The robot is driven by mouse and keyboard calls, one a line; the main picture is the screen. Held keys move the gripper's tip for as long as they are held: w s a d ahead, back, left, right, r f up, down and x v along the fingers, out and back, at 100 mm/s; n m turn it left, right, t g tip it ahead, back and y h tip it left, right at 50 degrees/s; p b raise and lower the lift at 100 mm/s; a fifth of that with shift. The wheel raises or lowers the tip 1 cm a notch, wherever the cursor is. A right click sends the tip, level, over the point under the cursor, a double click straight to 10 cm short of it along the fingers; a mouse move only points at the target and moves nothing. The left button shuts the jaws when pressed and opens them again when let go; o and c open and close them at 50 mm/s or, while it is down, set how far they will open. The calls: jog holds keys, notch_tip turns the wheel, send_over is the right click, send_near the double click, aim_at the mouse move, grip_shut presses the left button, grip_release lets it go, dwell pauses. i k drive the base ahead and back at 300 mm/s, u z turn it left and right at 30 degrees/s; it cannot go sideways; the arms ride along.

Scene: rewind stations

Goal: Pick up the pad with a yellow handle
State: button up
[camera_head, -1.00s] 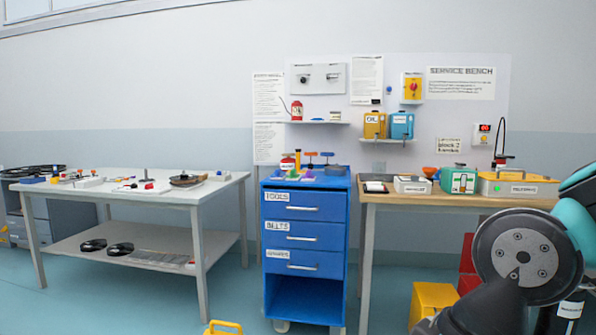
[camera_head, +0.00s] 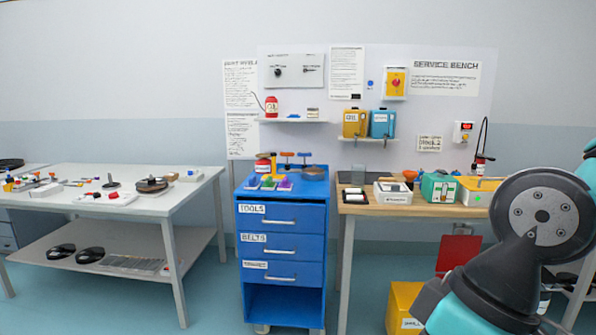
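The blue cart (camera_head: 281,263) stands between the two tables. My arm shows at the lower right, in front of the service bench; my gripper is not in the picture.
A white table (camera_head: 170,200) with small parts stands left. The wooden service bench (camera_head: 370,209) at right carries a green box (camera_head: 438,187) and other cases. A yellow bin (camera_head: 403,300) is under it. Floor in front of the cart looks clear at the picture's bottom.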

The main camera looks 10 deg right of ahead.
aim_at(277, 178)
jog(key=z, duration=0.45)
jog(key=i, duration=1.75)
jog(key=u, duration=0.55)
jog(key=i, duration=1.4)
jog(key=u, duration=0.65)
